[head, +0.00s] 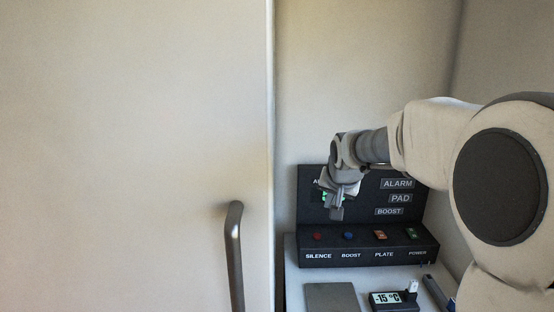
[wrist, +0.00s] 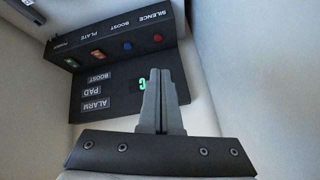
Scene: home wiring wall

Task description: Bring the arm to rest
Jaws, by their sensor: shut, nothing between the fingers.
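My gripper (head: 338,212) is shut and empty. In the head view it hangs in front of the upright face of a black control panel (head: 345,259), above the row of buttons. It also shows in the wrist view (wrist: 159,75), with its fingers together over the panel face. My arm reaches in from the right. It hides part of the panel's upper left, where a green lit display (wrist: 142,84) partly shows.
The panel carries a red SILENCE button (head: 317,236), a blue BOOST button (head: 348,236), an orange PLATE switch (head: 380,235) and a green POWER switch (head: 411,233). A small display (head: 386,298) reading -15 °C lies in front. A door handle (head: 234,250) stands out at left.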

